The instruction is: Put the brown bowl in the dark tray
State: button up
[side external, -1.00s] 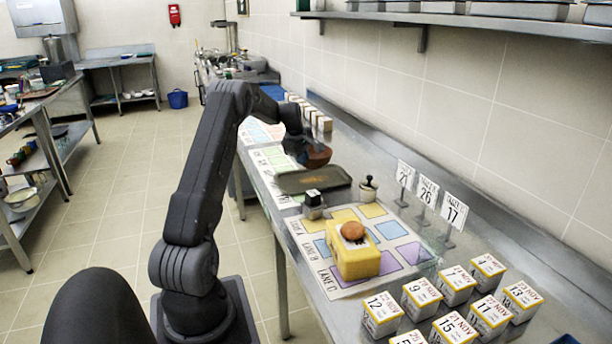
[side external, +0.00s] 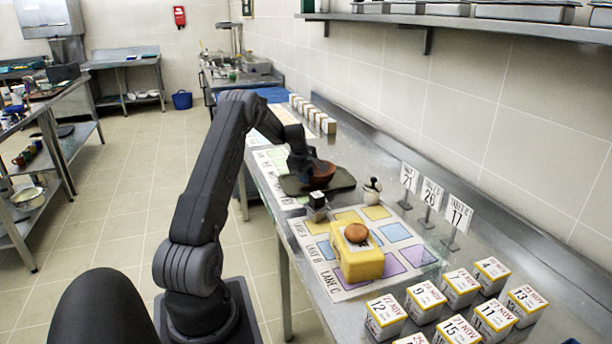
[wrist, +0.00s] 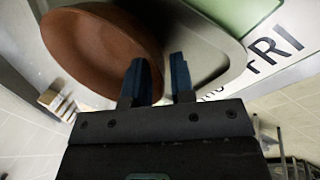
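The brown bowl (side external: 322,173) is at my gripper, over the dark tray (side external: 343,181) on the steel counter. I cannot tell whether its base touches the tray. In the wrist view the bowl (wrist: 95,50) fills the upper left and looks tilted, with the tray (wrist: 222,62) behind it. My gripper (side external: 308,166) points down at the bowl's rim. In the wrist view its two blue fingers (wrist: 160,75) are close together, one in front of the bowl's inside and one past its edge, shut on the rim. The contact itself is partly hidden.
A small dark-topped block (side external: 316,205) and a white shaker-like object (side external: 372,190) stand near the tray. A yellow box (side external: 357,260) with a round brown item sits on the coloured lane sheet. Number signs (side external: 431,194) stand to the right; several date boxes (side external: 460,288) stand in front.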

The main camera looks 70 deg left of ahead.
jog(key=shift+o, duration=0.5)
jog(key=shift+r, duration=0.1)
jog(key=shift+r, duration=0.25)
jog(key=v, duration=1.1)
jog(key=w+d+r+m, duration=0.1)
jog(key=d+r+m, duration=0.3)
jog(key=d, duration=0.6)
jog(key=d+r+m+t, duration=0.1)
jog(key=d+r+m, duration=0.3)
jog(key=d, duration=0.7)
jog(key=w+d+r+m, duration=0.1)
jog(key=d+r+m, duration=0.3)
jog(key=d, duration=0.6)
jog(key=s+d+f+m+t+h, duration=0.1)
jog(key=s+d+f+m+h, duration=0.1)
jog(key=s+d+m, duration=1)
jog(key=s+d+f, duration=0.1)
jog(key=s+d, duration=0.3)
jog(key=d, duration=0.2)
jog(key=shift+s+d+m+t, duration=0.2)
jog(key=shift+d+m+t, duration=0.05)
jog(key=shift+m+t, duration=0.05)
